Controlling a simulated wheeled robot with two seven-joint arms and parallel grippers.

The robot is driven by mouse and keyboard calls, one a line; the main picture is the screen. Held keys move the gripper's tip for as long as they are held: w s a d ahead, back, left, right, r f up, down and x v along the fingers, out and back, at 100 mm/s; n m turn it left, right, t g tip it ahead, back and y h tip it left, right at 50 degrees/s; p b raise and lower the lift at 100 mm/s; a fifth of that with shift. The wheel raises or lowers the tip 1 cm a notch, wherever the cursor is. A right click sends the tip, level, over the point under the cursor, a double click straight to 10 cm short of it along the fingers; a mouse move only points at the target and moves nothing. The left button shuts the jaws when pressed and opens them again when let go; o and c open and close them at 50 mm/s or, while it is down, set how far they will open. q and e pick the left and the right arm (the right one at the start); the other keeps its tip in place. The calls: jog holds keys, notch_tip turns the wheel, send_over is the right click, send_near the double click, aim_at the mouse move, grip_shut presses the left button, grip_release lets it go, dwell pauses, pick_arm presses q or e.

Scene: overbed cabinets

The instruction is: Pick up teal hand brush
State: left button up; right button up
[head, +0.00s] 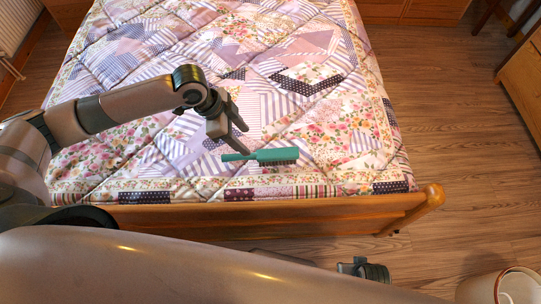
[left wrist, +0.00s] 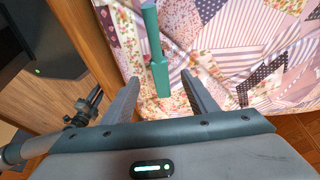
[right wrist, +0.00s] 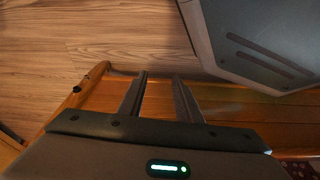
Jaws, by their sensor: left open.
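The teal hand brush (head: 262,156) lies on the patchwork bedspread near the foot of the bed, its handle to the left and dark bristles along its near side. My left gripper (head: 233,131) is open and empty, just behind and to the left of the brush. In the left wrist view the brush (left wrist: 160,68) shows between the two spread fingers (left wrist: 150,74), apparently beyond them rather than gripped. My right gripper (right wrist: 160,78) shows in the right wrist view with its fingers apart and nothing between them.
The bed's wooden footboard (head: 300,212) runs along the near edge of the bedspread (head: 330,120). Wooden floor (head: 450,130) is clear to the right. A wooden cabinet (head: 524,85) stands at the right edge, and a white round container (head: 515,288) is at the lower right.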

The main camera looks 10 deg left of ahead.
aim_at(258, 154)
pick_arm(q)
jog(key=x, duration=0.6)
jog(key=shift+f, duration=0.1)
jog(key=shift+w+d+f, duration=0.1)
jog(key=shift+d+f, duration=0.2)
jog(key=shift+f, duration=0.35)
pick_arm(e)
jog(key=shift+r, duration=0.5)
jog(key=shift+s+f, duration=0.1)
jog(key=shift+s, duration=0.05)
